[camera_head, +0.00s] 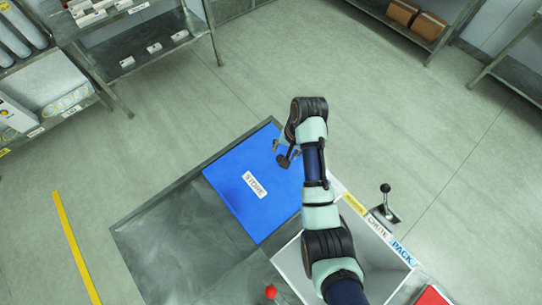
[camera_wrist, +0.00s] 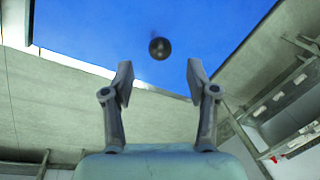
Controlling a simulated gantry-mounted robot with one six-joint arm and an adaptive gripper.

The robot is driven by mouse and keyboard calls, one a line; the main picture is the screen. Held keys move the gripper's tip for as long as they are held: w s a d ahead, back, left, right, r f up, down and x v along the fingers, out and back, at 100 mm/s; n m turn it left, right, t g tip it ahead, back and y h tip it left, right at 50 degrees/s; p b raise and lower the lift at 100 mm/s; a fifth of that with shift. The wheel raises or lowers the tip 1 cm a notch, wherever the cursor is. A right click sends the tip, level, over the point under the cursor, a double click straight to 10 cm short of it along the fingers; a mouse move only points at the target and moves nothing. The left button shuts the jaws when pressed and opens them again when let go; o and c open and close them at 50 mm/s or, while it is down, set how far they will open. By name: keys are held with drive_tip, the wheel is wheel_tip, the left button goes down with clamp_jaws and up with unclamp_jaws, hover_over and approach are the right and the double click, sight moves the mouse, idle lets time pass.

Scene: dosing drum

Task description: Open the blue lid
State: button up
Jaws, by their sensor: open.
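The blue lid (camera_head: 228,188) is a flat square panel with a white STORE label, set in the grey metal worktop. It looks closed. My gripper (camera_head: 286,154) is over the lid's right part, and my arm hides some of that side. In the wrist view the lid (camera_wrist: 100,28) fills the top, with a dark round knob (camera_wrist: 159,48) on it. My gripper (camera_wrist: 160,78) is open and empty, its fingers apart on either side below the knob in the picture. The knob lies beyond the fingertips, apart from them; the exact gap is unclear.
A black-knobbed lever (camera_head: 386,190) stands right of my arm. A pale open chute (camera_head: 372,250) with CHUTE and PACK labels is at lower right. A red knob (camera_head: 270,291) sits at the bottom. Bare worktop (camera_head: 165,250) lies left of the lid; shelves (camera_head: 150,50) stand behind.

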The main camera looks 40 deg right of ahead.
sight(281, 157)
drive_tip(key=f, duration=0.5)
drive_tip(key=w+f+b, duration=0.1)
drive_tip(key=f, duration=0.1)
drive_tip(key=shift+a+f, duration=0.2)
drive_tip(key=shift+a, duration=0.2)
drive_tip(key=shift+c, duration=0.3)
clamp_jaws()
